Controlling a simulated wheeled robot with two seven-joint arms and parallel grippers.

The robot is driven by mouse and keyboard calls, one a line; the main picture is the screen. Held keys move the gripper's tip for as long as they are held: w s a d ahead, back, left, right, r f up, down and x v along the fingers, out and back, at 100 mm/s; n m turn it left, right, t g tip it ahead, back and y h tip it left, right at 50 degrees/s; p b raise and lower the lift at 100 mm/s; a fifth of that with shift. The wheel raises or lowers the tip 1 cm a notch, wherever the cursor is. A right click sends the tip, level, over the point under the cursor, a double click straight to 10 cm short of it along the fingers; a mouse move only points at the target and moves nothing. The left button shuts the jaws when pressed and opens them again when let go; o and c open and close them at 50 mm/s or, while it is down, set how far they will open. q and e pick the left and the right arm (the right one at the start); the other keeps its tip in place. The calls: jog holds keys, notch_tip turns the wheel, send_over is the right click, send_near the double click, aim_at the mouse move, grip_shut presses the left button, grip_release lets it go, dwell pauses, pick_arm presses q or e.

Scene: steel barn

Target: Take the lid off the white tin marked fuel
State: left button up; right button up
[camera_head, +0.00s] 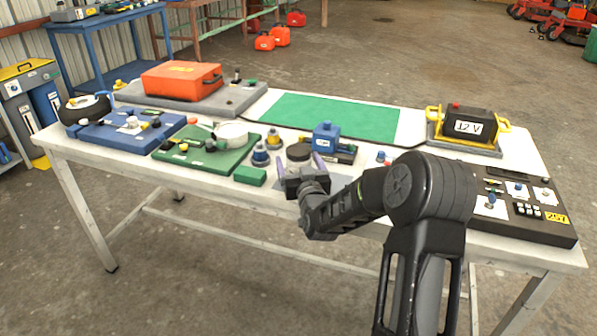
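My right gripper (299,160) reaches in from the lower right over the front middle of the white workbench. Its two pale purple fingers stand wide apart, with no object visibly clamped. A dark round lid-like top (299,152) shows between and just behind the fingertips. What lies below this top is hidden by the gripper, so I cannot tell whether it belongs to the white tin. No fuel marking is readable. A white round object (231,133) lies on the green board further left, with no marking I can read. My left gripper is not in view.
A blue-based knob piece (260,154) and a green block (250,176) sit to the left. A dark control panel (520,208) and a 12 V battery (467,126) are right. The green mat (335,116) is clear.

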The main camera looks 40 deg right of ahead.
jog(key=shift+c, duration=0.5)
jog(key=shift+w+r, duration=0.1)
grip_shut()
dwell(0.8)
